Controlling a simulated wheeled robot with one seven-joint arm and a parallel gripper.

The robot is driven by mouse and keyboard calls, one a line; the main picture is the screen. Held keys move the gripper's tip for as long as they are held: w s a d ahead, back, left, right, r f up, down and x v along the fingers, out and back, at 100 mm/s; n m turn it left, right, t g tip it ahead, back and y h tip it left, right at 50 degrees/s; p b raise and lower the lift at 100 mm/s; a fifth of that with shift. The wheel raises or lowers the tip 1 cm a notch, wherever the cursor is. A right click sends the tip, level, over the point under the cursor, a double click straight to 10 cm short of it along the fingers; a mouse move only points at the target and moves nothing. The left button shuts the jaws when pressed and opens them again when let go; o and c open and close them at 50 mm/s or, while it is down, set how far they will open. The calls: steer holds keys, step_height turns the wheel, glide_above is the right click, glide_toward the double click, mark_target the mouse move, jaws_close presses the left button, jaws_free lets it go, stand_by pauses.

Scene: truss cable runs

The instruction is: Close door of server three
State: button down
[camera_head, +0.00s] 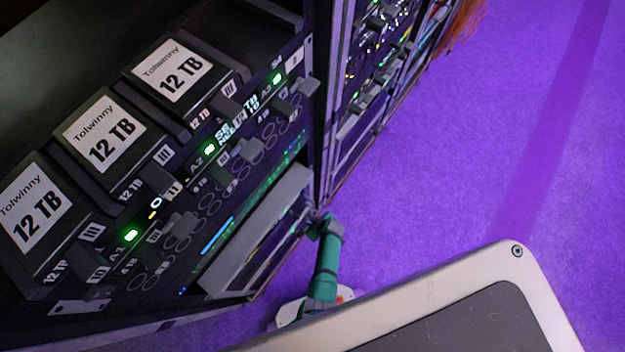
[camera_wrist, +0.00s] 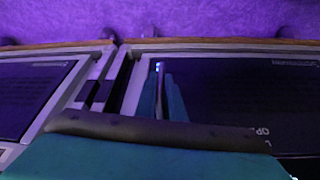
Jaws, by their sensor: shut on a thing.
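My gripper (camera_head: 322,224) is at the end of my teal arm, low at the right front corner of the server rack (camera_head: 312,120). In the wrist view its two teal fingers (camera_wrist: 160,98) are close together around a thin pale strip with a small bluish light (camera_wrist: 158,70). The strip lies against a dark panel in a pale frame (camera_wrist: 235,90). A second framed dark panel (camera_wrist: 35,95) is at the left. I cannot tell which panel is the door of server three, nor how far any door stands open. The fingertips are small and dark in the head view.
The rack front holds several drives labelled 12 TB (camera_head: 105,140) and green lights. A long grey ledge (camera_head: 258,232) juts out below them. More racks (camera_head: 380,60) continue behind, with orange cables (camera_head: 462,25) beyond. The purple floor (camera_head: 480,140) to the right is clear.

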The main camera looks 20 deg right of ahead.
steer(key=shift+w+a+r, duration=0.15)
steer(key=shift+w, duration=0.2)
steer(key=c, duration=1.9)
jaws_free()
steer(key=shift+o, duration=0.2)
steer(key=shift+s, duration=0.1)
steer(key=shift+s, duration=0.1)
steer(key=v, duration=1)
steer(key=shift+r, duration=0.25)
steer(key=shift+s, duration=0.15)
